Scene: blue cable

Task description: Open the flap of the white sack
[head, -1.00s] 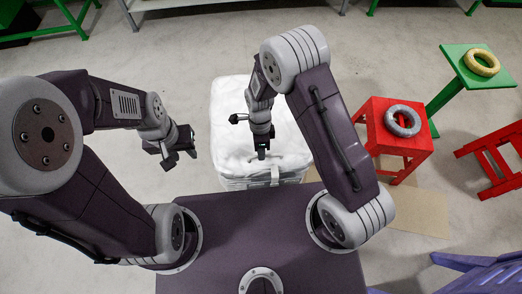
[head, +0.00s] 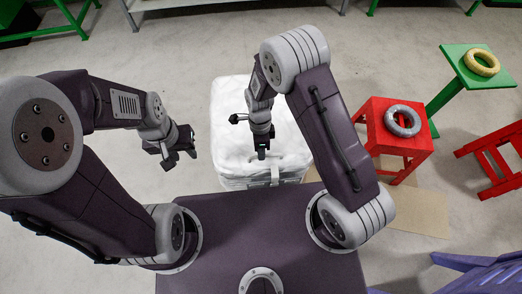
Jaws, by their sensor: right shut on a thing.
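The white sack (head: 232,150) stands on the floor just beyond my base, its pale top facing up. My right gripper (head: 262,155) is over the near part of the sack's top, pointing down, and is shut on the sack's flap (head: 284,160) near its front edge. The arm hides part of the sack's top. A light strap (head: 275,177) hangs down the front side. My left gripper (head: 180,160) hangs in the air left of the sack, apart from it, with its fingers spread and nothing between them.
A red stool (head: 380,122) with a grey ring (head: 403,121) stands right of the sack. A green stool (head: 450,62) with a yellow ring (head: 482,62) is behind it. Flat cardboard (head: 415,212) lies on the floor at right. The floor left of the sack is clear.

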